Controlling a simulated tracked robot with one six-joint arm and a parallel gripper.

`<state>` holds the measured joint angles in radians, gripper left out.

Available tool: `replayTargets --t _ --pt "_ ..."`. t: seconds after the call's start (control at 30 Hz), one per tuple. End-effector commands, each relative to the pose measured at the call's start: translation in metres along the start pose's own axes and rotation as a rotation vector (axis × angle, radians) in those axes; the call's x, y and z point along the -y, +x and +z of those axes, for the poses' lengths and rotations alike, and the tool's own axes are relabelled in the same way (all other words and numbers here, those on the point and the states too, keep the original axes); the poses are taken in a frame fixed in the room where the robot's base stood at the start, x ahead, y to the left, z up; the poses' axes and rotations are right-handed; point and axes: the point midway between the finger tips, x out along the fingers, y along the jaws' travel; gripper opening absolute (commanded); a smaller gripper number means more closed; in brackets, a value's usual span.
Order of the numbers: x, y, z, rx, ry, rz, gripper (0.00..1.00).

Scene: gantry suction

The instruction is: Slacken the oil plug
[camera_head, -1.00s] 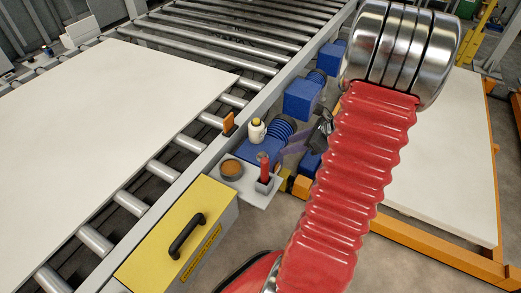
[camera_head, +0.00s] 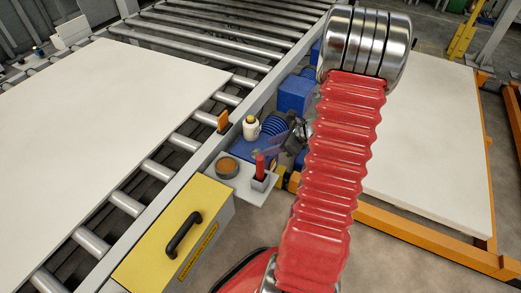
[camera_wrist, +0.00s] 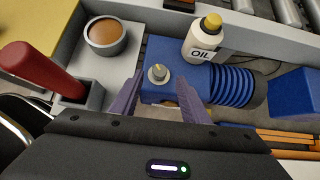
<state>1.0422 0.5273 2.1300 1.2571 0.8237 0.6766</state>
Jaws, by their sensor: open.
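The oil plug (camera_wrist: 158,74) is a small grey knob with a yellowish top on the blue gearbox housing (camera_wrist: 165,52), seen in the wrist view. My gripper (camera_wrist: 158,101) is open, its two purple fingers apart on either side below the plug in the picture and not visibly touching it. In the head view the gripper (camera_head: 283,137) is beside the blue drive unit, partly hidden by my red arm. A white oil bottle (camera_wrist: 203,38) with a yellow cap stands behind the plug; it also shows in the head view (camera_head: 251,130).
A grey shelf (camera_wrist: 112,68) left of the plug bears a round cup (camera_wrist: 104,36) with brown contents and a red-handled tool (camera_wrist: 42,69) in a grey holder. The ribbed blue motor (camera_wrist: 232,84) lies to the right. A yellow box (camera_head: 172,232) stands beside the roller conveyor.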

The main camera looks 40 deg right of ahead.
Motion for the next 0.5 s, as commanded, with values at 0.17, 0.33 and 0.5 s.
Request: replayTargets --t 0.17,0.33,0.5 --pt "-0.001 0.029 0.0 -0.001 0.0 0.004 0.42" --pt "0.0 0.05 0.0 -0.001 0.0 0.002 0.42" --pt "-0.001 0.06 0.0 0.0 0.0 0.001 0.42"
